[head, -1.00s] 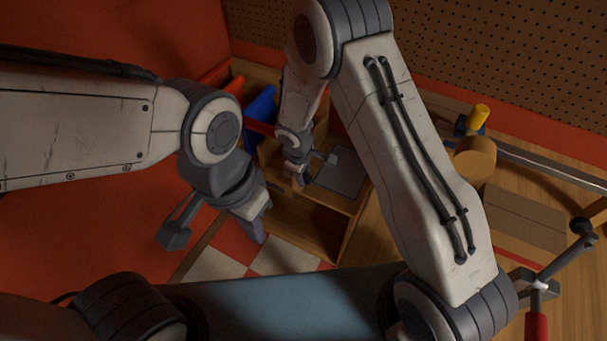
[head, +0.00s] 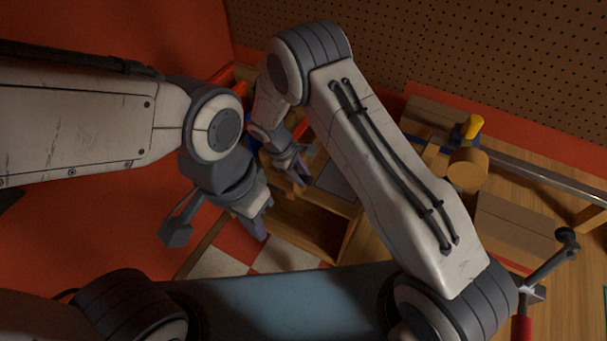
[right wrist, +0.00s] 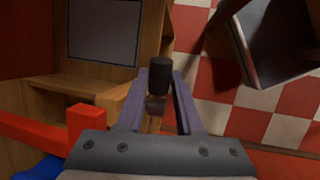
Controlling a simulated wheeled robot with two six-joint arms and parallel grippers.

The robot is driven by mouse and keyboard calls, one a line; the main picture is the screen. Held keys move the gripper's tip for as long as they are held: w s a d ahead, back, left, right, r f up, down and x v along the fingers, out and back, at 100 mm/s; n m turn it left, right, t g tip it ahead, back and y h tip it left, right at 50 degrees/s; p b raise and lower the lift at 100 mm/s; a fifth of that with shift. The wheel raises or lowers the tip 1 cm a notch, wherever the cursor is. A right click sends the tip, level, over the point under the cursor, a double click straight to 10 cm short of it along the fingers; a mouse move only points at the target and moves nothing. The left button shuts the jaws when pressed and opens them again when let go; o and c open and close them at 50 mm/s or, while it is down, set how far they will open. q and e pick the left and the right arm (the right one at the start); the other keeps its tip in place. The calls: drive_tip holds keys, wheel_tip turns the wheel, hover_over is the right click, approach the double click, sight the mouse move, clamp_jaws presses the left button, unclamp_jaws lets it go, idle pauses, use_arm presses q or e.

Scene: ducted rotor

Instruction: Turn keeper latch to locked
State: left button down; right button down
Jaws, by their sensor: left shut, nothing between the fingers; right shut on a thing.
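My right gripper (head: 303,177) is in the middle of the head view, over the wooden shelf unit (head: 349,210). In the right wrist view its two purple fingers (right wrist: 162,82) are shut on a small black cylindrical piece (right wrist: 160,70), with a brownish part below it between the fingers. I cannot tell whether this piece is the keeper latch, and no other part is clearly the latch. My left gripper (head: 258,228) hangs shut and empty at the left, over the checkered floor, apart from the shelf unit. The right forearm covers much of the bench.
A dark grey panel (right wrist: 105,30) lies in the wooden unit, near a red bar (right wrist: 80,122) and a blue piece (right wrist: 42,166). A yellow-topped part (head: 472,126), a wooden cylinder (head: 467,170), a metal rail (head: 540,177) and a red-handled tool (head: 521,328) are at right.

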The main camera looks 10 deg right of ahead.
drive_tip(key=shift+w+a+r+g+h+b, duration=0.15)
drive_tip(key=shift+a+g+h+b, duration=0.05)
drive_tip(key=shift+g+h+b, duration=0.25)
drive_tip(key=shift+w+a+r+g+h+b, duration=0.1)
drive_tip(key=shift+w+a+g+h+b, duration=0.15)
drive_tip(key=shift+h, duration=0.3)
drive_tip(key=shift+r+h+b, duration=0.2)
drive_tip(key=shift+h+b, duration=0.15)
drive_tip(key=shift+h, duration=0.05)
drive_tip(key=shift+a+r+g, duration=0.1)
drive_tip(key=shift+g, duration=0.2)
drive_tip(key=c, duration=0.6)
unclamp_jaws()
drive_tip(key=shift+a+r, duration=0.3)
drive_tip(key=shift+r, duration=0.05)
drive_tip(key=b+v, duration=0.1)
drive_tip(key=v, duration=0.8)
drive_tip(key=shift+a+r+b, duration=0.2)
drive_tip(key=shift+r+b, duration=0.05)
drive_tip(key=shift+b, duration=0.15)
